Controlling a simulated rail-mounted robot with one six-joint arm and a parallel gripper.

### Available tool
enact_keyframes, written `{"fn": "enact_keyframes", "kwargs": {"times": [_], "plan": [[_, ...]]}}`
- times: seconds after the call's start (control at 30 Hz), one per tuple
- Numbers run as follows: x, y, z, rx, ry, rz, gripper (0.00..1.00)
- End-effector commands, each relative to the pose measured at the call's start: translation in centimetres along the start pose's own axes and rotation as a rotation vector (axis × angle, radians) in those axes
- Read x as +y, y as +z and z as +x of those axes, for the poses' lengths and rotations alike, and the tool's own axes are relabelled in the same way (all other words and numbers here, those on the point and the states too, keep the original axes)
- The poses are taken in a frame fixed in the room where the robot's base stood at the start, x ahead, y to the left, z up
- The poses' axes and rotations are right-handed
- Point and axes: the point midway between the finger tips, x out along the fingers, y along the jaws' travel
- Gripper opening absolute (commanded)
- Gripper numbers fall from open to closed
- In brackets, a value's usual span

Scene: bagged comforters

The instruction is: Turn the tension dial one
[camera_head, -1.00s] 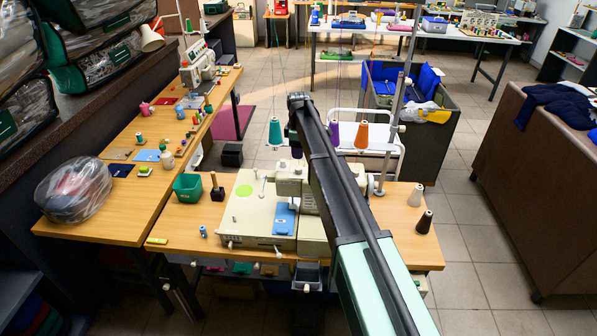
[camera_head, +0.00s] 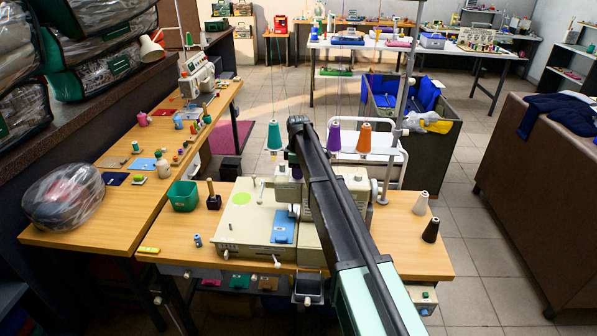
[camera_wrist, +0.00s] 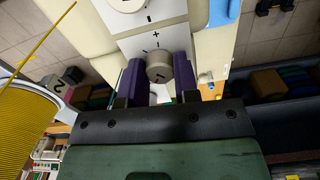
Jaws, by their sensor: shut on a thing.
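A cream sewing machine (camera_head: 335,205) stands on the wooden table, with its thread tower behind. In the wrist view a small round pale dial (camera_wrist: 159,68) with a dark mark sits on the machine's light plate (camera_wrist: 152,38), which bears plus and minus marks. My gripper (camera_wrist: 159,76) has its two purple fingers on either side of this dial, shut on it. In the head view my gripper (camera_head: 295,172) shows only in part, at the machine's back; my arm hides part of the machine and the dial.
Teal (camera_head: 274,136), purple (camera_head: 334,139) and orange (camera_head: 364,138) cones stand behind the machine. A yellow thread cone (camera_wrist: 28,125) is close at left in the wrist view. A green bin (camera_head: 184,196) stands left of the machine.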

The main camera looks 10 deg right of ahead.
Motion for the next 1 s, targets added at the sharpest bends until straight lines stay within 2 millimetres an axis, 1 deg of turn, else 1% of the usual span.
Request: {"fn": "enact_keyframes", "kwargs": {"times": [0.27,0.47,0.67,1.0], "plan": [[0.01,0.01,0.01,0.0,0.0,0.026,0.05],[0.01,0.01,0.01,0.0,0.0,0.113,0.05],[0.0,0.01,0.01,0.0,0.0,0.263,0.05],[-0.01,0.01,0.01,0.0,0.0,0.566,0.05]]}}
